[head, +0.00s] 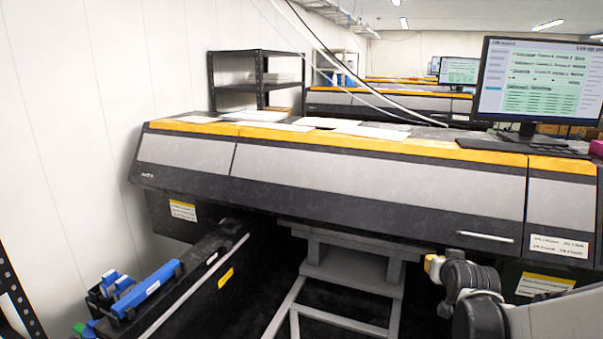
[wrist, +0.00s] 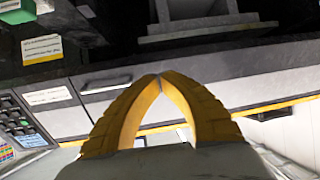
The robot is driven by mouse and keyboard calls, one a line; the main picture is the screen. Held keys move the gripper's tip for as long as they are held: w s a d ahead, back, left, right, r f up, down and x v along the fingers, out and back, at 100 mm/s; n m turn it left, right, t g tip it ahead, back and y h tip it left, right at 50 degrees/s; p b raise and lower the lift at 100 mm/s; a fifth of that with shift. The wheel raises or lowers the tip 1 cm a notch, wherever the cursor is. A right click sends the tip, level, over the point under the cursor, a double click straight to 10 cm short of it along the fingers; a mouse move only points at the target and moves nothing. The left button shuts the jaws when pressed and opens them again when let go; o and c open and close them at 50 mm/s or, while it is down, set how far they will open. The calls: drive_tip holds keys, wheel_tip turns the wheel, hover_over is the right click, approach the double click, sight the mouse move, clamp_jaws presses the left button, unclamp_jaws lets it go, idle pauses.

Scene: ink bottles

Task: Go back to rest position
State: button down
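My gripper (wrist: 160,77) shows in the wrist view with its two yellow fingers curved together. The fingertips meet and nothing is held between them. In the head view, my arm is folded at the lower right, in front of the large printer (head: 375,180). A small yellow part at the arm's end (head: 433,266) shows there, but the fingers cannot be made out. The wrist view looks at the printer upside down, with a printer label (wrist: 48,96) to the left of the fingers.
Blue ink pieces (head: 150,288) sit on a dark unit at the lower left. A monitor (head: 540,82) stands on the printer at the right. A black shelf (head: 258,80) stands behind. A grey stand (head: 350,268) is under the printer. A white wall (head: 75,130) bounds the left.

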drive_tip(key=s+a+r+n+g+y, duration=0.2)
drive_tip(key=s+a+r, duration=0.2)
drive_tip(key=s+a, duration=0.85)
drive_tip(key=s+a+f+g, duration=0.1)
drive_tip(key=s+a, duration=0.1)
drive_tip(key=s, duration=0.6)
drive_tip(key=s+a+f+n+g+y, duration=0.1)
drive_tip(key=s+a+f+g, duration=0.1)
drive_tip(key=s, duration=0.6)
drive_tip(key=shift+s+a, duration=0.3)
drive_tip(key=shift+s, duration=0.05)
